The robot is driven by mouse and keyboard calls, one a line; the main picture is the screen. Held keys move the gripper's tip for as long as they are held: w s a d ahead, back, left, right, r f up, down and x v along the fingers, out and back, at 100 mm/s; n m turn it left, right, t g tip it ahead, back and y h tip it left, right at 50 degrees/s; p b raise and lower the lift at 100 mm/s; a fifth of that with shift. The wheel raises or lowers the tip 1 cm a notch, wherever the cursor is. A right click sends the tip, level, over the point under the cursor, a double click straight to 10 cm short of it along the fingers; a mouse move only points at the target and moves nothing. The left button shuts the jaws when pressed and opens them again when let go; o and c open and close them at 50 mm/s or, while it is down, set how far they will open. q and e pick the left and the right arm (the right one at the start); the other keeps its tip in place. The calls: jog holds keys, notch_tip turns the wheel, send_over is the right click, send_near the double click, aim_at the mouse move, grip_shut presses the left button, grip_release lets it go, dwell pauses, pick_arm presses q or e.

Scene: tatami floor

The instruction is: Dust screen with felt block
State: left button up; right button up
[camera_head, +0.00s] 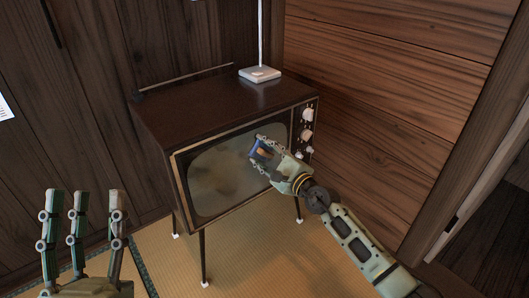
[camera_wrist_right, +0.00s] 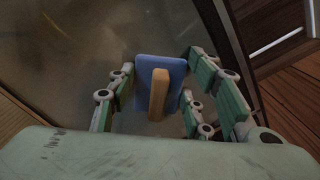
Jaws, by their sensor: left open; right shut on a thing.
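An old television set in a dark wooden cabinet (camera_head: 200,110) stands on thin legs. Its screen (camera_head: 220,177) looks grey and smudged with brownish dust; it also fills the upper part of the right wrist view (camera_wrist_right: 60,60). My right gripper (camera_head: 262,152) is at the right part of the screen, shut on the felt block. The block is blue with a tan wooden handle (camera_wrist_right: 160,95) between my fingers, its blue side towards the screen. I cannot tell if it touches the glass. My left gripper (camera_head: 82,215) is open and empty at the lower left, away from the set.
A white-based stand (camera_head: 260,74) with a thin upright pole and a thin rod (camera_head: 190,80) are on top of the cabinet. Knobs (camera_head: 307,125) line the right of the screen. Wooden walls stand close behind and right. Tatami floor (camera_head: 245,245) is clear in front.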

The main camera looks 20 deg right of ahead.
aim_at(245, 152)
jog(key=shift+s+a+r+p, duration=0.15)
jog(key=shift+a+p, duration=0.25)
jog(key=shift+a, duration=0.3)
jog(key=shift+s+a+p, duration=0.1)
jog(key=shift+a+p, duration=0.2)
jog(key=shift+a, duration=0.1)
jog(key=shift+s+a+p, duration=0.15)
jog(key=shift+a+p, duration=0.25)
jog(key=shift+a, duration=0.1)
pick_arm(q)
jog(key=w+f+g+y, duration=0.1)
jog(key=w+f+g, duration=0.1)
jog(key=f+g, duration=0.2)
jog(key=w+f+g+y, duration=0.1)
jog(key=w+f+g, duration=0.1)
jog(key=f, duration=0.6)
jog(key=shift+w+a+f+g+p, duration=0.15)
jog(key=shift+w+f+g+p, duration=0.2)
jog(key=shift+g, duration=0.55)
pick_arm(e)
jog(key=shift+s+a, duration=0.15)
jog(key=shift+a, duration=0.35)
pick_arm(q)
jog(key=shift+r, duration=0.1)
jog(key=shift+y, duration=0.3)
